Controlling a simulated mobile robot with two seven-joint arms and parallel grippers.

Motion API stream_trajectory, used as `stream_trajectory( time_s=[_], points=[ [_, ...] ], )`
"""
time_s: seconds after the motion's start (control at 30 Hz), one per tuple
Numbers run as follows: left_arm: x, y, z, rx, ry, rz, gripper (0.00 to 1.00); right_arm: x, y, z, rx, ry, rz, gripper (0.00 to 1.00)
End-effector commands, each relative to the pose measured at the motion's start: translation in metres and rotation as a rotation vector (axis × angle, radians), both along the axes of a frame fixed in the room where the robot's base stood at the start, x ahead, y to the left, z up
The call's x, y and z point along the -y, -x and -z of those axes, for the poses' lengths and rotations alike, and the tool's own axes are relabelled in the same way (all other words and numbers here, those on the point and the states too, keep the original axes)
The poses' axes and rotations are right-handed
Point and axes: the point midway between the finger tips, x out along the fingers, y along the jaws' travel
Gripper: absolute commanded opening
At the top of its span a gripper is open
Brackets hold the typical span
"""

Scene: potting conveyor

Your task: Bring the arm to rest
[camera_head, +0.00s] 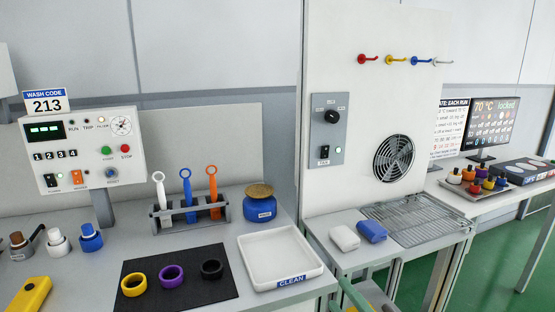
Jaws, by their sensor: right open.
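I see no gripper clearly in the head view, neither my left nor my right. A green bar (354,296) slants at the bottom edge, below the fan panel's table, and I cannot tell what it belongs to. No arm of mine can be made out over the tables.
The left table holds a control box (82,152), a tool rack (190,212), a blue jar (260,206), a white tray (281,257) and a black mat (178,278) with three rings. A wire rack (420,218) lies before the fan (394,158). Monitors (492,122) stand at far right.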

Motion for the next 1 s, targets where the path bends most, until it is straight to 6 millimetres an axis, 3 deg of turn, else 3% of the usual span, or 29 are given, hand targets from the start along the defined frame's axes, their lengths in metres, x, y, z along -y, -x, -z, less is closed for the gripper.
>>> stream_trajectory(
  time_s=[0.03, 0.2, 0.3, 0.5, 0.57, 0.7, 0.8, 1.0],
  points=[
    [0.0, 0.001, 0.0, -0.002, -0.001, 0.0, 0.0, 0.007, 0.011, 0.037, -0.161, -0.15, 0.041, 0.76],
    [0.0, 0.002, 0.001, -0.004, 0.0, 0.0, 0.0, 0.024, 0.066, 0.15, -0.659, -0.612, 0.212, 0.76],
    [0.0, 0.002, 0.001, -0.005, 0.0, 0.001, 0.0, 0.023, 0.109, 0.202, -0.898, -0.825, 0.316, 0.76],
    [0.0, 0.002, 0.001, -0.005, 0.0, 0.001, 0.0, 0.006, 0.207, 0.276, -1.302, -1.182, 0.523, 0.76],
    [-0.001, 0.002, -0.028, -0.006, -0.003, 0.001, 0.0, 0.012, 0.202, 0.245, -1.276, -1.174, 0.521, 0.76],
    [-0.01, 0.0, -0.063, 0.019, -0.011, -0.019, 0.0, 0.023, 0.206, 0.217, -1.256, -1.174, 0.541, 0.76],
    [-0.02, 0.004, -0.08, 0.019, -0.023, -0.037, 0.0, 0.03, 0.209, 0.199, -1.243, -1.175, 0.555, 0.76],
    [-0.035, 0.018, -0.09, 0.0, -0.042, -0.064, 0.0, 0.04, 0.214, 0.181, -1.226, -1.177, 0.573, 0.76]
  ],
)
